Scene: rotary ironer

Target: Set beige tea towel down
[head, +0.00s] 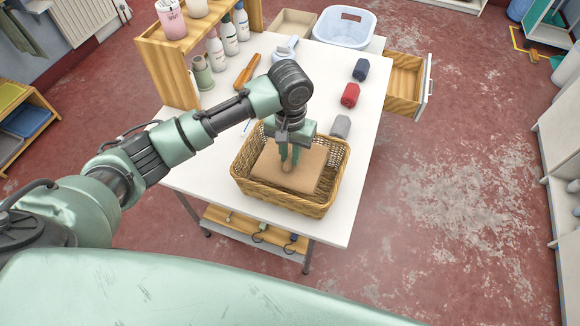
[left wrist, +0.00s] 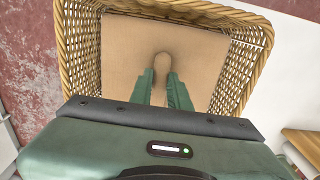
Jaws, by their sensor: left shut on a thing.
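The beige tea towel (head: 311,172) is a flat, folded square inside the wicker basket (head: 332,198) on the white table. My left gripper (head: 289,166) points down into the basket and is shut on a raised bit of the towel. In the left wrist view, the two green fingers of the gripper (left wrist: 163,88) pinch that bump, and the towel (left wrist: 125,45) spreads out flat around it within the basket walls (left wrist: 78,60). Whether the towel rests on the basket floor is hidden. My right gripper is not in view.
A wooden shelf (head: 168,65) with bottles stands at the left. A pale blue tub (head: 344,27) is at the back. An open drawer (head: 406,80) sticks out right.

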